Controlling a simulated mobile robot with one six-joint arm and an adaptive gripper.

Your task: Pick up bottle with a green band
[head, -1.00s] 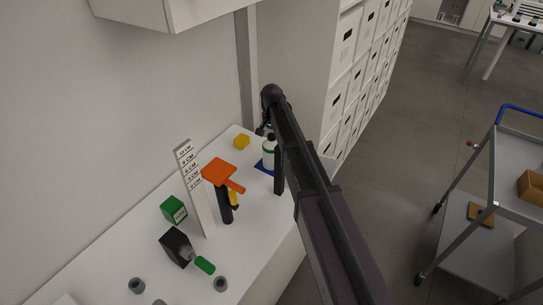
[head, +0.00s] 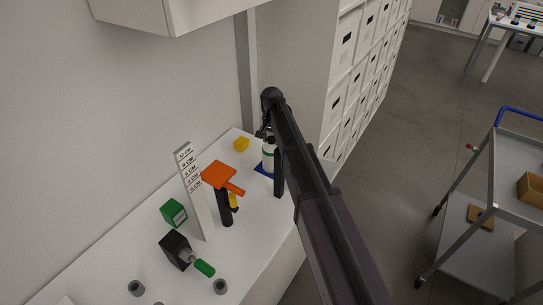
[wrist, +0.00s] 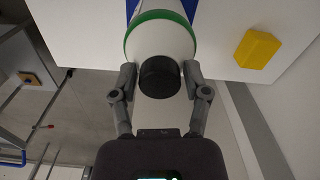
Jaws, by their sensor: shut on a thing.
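The white bottle with a green band and black cap (head: 268,160) stands on a blue mat (head: 260,169) near the far end of the white counter. In the wrist view the bottle (wrist: 162,40) is close, its cap towards the camera and its green band around the body. My gripper (wrist: 159,78) has one finger on each side of the bottle's neck and cap and is shut on it. In the head view my arm partly covers the bottle and hides most of the gripper.
A yellow block (head: 241,144) sits close to the bottle. Nearer are an orange-topped tool (head: 218,174), a white height scale (head: 196,195), a green box (head: 173,212) and a black box (head: 176,249). Drawers (head: 350,70) stand behind; a cart (head: 480,215) is at right.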

